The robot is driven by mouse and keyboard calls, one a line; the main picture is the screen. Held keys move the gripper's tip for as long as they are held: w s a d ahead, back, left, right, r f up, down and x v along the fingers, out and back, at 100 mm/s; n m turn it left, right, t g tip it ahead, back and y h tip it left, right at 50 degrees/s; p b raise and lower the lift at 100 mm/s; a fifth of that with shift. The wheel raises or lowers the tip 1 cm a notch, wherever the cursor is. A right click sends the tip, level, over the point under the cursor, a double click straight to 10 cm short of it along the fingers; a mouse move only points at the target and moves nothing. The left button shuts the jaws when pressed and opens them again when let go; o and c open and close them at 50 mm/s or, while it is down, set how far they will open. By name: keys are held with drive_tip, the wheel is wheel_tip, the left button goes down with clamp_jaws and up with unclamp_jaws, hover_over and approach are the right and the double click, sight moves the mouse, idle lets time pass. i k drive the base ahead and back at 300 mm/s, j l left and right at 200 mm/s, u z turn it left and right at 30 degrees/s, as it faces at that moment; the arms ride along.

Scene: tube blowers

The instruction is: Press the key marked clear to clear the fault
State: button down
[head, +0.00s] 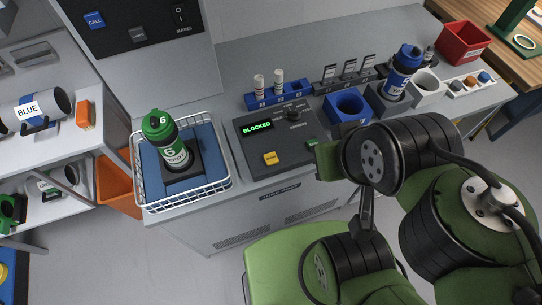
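The control panel (252,172) is a dark box on the grey bench. Its green display (257,127) reads BLOCKED. A yellow key (270,158) sits below the display; its lettering is too small to read surely. A small green key (312,142) is at the panel's right edge, its marking also unreadable. A black knob (293,115) is at the upper right. My gripper (328,160) is by the panel's right edge, to the right of the yellow key. Only a green block at the arm's end shows; its fingers cannot be made out. I see nothing held.
A white wire basket (222,187) with a green-capped tube carrier (166,141) stands left of the panel. A blue rack (278,100) with two vials is behind it. A blue cup block (346,106) and a blue-capped carrier (403,70) stand to the right.

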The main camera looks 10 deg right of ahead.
sight(271, 158)
drive_tip(key=j+u, duration=0.7)
drive_tip(key=u, duration=0.15)
drive_tip(key=k, duration=0.05)
